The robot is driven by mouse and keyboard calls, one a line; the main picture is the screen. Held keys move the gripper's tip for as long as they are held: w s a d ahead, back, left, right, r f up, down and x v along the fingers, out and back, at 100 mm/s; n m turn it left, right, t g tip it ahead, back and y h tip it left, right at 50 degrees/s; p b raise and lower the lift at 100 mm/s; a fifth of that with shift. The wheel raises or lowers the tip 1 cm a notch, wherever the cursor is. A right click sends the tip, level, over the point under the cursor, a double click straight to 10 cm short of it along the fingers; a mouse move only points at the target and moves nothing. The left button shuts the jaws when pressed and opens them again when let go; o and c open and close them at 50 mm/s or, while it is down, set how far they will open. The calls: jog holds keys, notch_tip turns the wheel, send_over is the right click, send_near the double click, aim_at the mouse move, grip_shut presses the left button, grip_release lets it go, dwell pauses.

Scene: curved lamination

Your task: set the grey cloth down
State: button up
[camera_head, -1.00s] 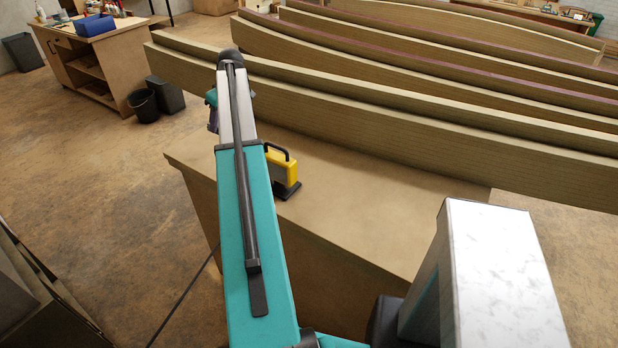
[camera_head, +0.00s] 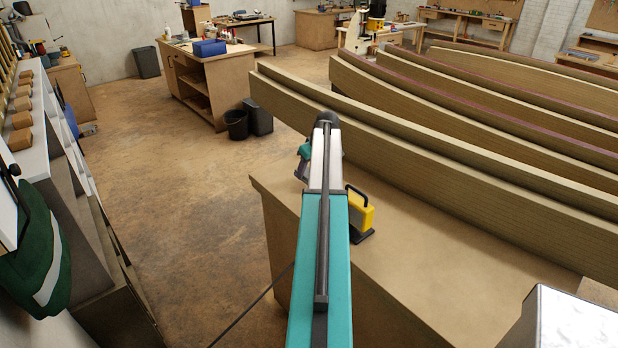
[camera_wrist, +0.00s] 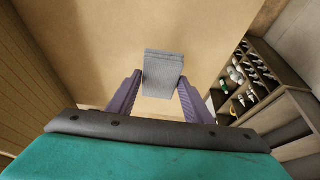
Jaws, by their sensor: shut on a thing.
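In the wrist view my gripper (camera_wrist: 160,88) has its two purple fingers on either side of a folded grey cloth (camera_wrist: 163,68) and is shut on it. The cloth looks like a small, flat-faced pad. Below it is the plain tan bench top (camera_wrist: 95,40); I cannot tell whether the cloth touches it. In the head view my gripper (camera_head: 302,165) shows only partly, behind my arm, over the far left end of the bench top (camera_head: 440,265). The cloth is hidden there.
A yellow and black block-like tool with a handle (camera_head: 361,214) stands on the bench just right of my arm. Long curved laminated beams (camera_head: 430,155) run along the bench's far side. A shelf unit (camera_wrist: 245,85) stands right in the wrist view. Open floor (camera_head: 190,190) lies left.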

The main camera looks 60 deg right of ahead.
jog(key=shift+f, duration=0.15)
jog(key=shift+f+p, duration=0.65)
jog(key=shift+f, duration=1.1)
jog(key=shift+f, duration=0.15)
jog(key=o, duration=1)
jog(key=shift+r, duration=0.2)
jog(key=shift+b+v, duration=1.7)
jog(key=shift+v, duration=4.25)
